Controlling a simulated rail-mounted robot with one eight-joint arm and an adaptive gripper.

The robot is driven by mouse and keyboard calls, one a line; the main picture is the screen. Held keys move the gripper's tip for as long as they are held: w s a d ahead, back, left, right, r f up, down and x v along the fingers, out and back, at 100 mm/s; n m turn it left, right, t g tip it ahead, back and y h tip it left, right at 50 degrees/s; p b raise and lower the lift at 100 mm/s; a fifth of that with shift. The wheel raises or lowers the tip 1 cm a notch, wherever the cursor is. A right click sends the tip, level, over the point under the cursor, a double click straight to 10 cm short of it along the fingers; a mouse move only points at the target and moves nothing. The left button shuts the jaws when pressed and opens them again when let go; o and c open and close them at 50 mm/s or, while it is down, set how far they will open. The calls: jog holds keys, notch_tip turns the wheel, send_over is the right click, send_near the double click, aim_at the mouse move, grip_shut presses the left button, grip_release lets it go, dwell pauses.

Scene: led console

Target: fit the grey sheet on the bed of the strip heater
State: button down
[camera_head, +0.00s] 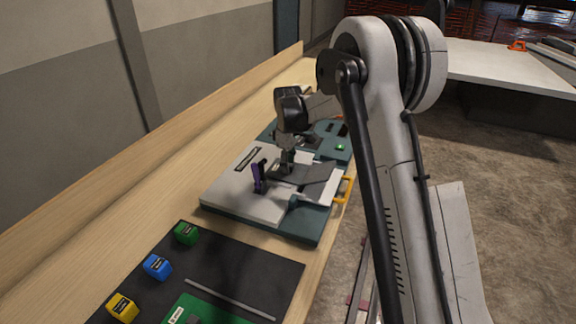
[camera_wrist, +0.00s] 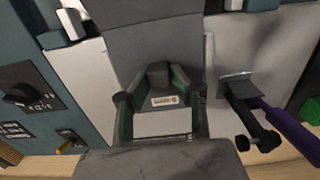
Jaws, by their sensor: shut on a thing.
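The grey sheet (camera_head: 318,177) lies on or just over the pale bed (camera_head: 238,190) of the strip heater in the head view. In the wrist view the sheet (camera_wrist: 155,42) runs away from my gripper, with pale bed on both sides. My gripper (camera_head: 286,160) is at the sheet. In the wrist view my gripper (camera_wrist: 160,90) is shut on a part at the sheet's near side. The fingers hide much of the hold. Whether the sheet rests flat against the bed, I cannot tell.
A clamp with a purple handle (camera_head: 258,178) stands on the bed left of my gripper, close by. A yellow handle (camera_head: 345,190) is at the heater's right edge. Green (camera_head: 186,233), blue (camera_head: 157,267) and yellow (camera_head: 122,307) blocks sit on a dark mat (camera_head: 245,265).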

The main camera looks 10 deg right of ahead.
jog(key=shift+f+b, duration=0.3)
jog(key=shift+f, duration=0.05)
dwell(0.4)
jog(key=c, duration=1.5)
grip_release()
jog(key=shift+o, duration=0.2)
jog(key=shift+r, duration=0.1)
notch_tip(320, 180, up, 12)
